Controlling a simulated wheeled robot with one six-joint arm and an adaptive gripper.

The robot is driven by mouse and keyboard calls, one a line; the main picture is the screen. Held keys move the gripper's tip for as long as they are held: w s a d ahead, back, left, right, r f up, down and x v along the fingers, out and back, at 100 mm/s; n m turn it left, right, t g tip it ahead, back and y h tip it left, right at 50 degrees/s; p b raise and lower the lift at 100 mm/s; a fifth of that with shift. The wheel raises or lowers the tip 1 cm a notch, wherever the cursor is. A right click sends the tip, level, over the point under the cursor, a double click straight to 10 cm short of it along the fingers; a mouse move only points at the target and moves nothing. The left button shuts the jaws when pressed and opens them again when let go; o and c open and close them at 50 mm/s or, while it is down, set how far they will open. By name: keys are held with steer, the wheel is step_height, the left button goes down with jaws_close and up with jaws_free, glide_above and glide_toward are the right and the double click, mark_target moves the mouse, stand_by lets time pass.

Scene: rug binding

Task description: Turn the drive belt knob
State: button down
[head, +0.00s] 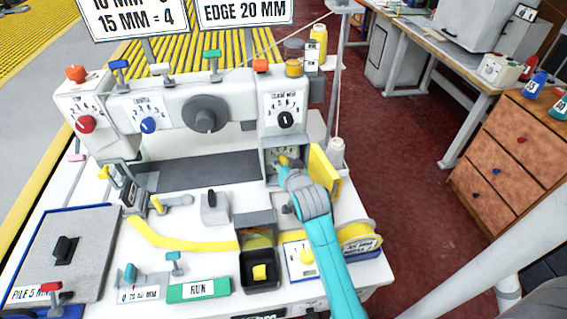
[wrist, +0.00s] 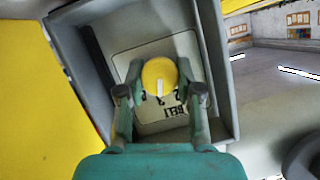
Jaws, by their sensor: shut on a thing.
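The yellow drive belt knob (wrist: 160,76) sits on a pale dial plate (wrist: 128,63) inside a grey recessed box (wrist: 216,75). A white pointer line on the knob points toward the lower part of the dial, where the letters "BELT" partly show. My gripper (wrist: 161,82) reaches into the box, with one finger on each side of the knob, shut on it. In the head view the knob (head: 284,160) is a small yellow spot in front of my gripper (head: 287,167). My gripper hides part of the dial.
The yellow door (head: 325,172) of the box stands open on its right in the head view. A thread cone (head: 337,150) on a pole stands close behind. A yellow tape roll (head: 361,238) lies right of my arm. The black knob (head: 285,120) is just above the box.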

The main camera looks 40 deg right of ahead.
stand_by(0.3)
steer(key=c, duration=0.7)
jaws_free()
steer(key=shift+c, duration=0.2)
steer(key=v, duration=1.2)
steer(key=shift+s+f, duration=0.1)
steer(key=shift+s, duration=0.05)
